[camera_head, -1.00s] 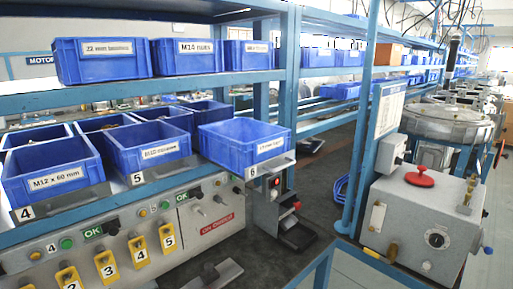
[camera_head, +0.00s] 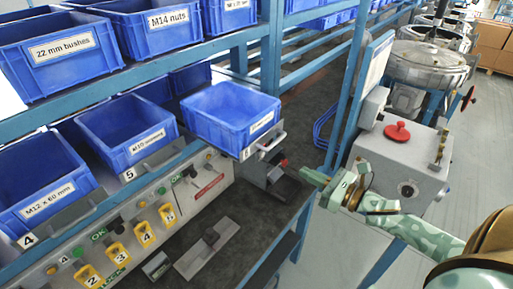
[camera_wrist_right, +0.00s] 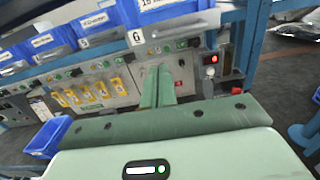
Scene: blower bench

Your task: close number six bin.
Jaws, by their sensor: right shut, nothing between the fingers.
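The number six bin (camera_head: 232,115) is a blue open-topped box with a white label, on a grey tray (camera_head: 266,144) with a "6" plate and a handle. It juts out from under the upper shelf, and its empty-looking inside shows. In the right wrist view the front of the bin (camera_wrist_right: 160,18) is at the top, cut off, with the "6" plate (camera_wrist_right: 136,37) below it. My right gripper (camera_head: 310,177) is shut and empty, to the right of the bin and apart from it. Its green fingers (camera_wrist_right: 158,84) point toward the bench front below the bin. My left gripper is not in view.
Number five bin (camera_head: 126,132) and number four bin (camera_head: 40,184) stand to the left. A blue rack post (camera_head: 355,85) rises right of the bin, near a grey machine box with a red knob (camera_head: 397,131). A dark bench top (camera_head: 225,222) lies in front below.

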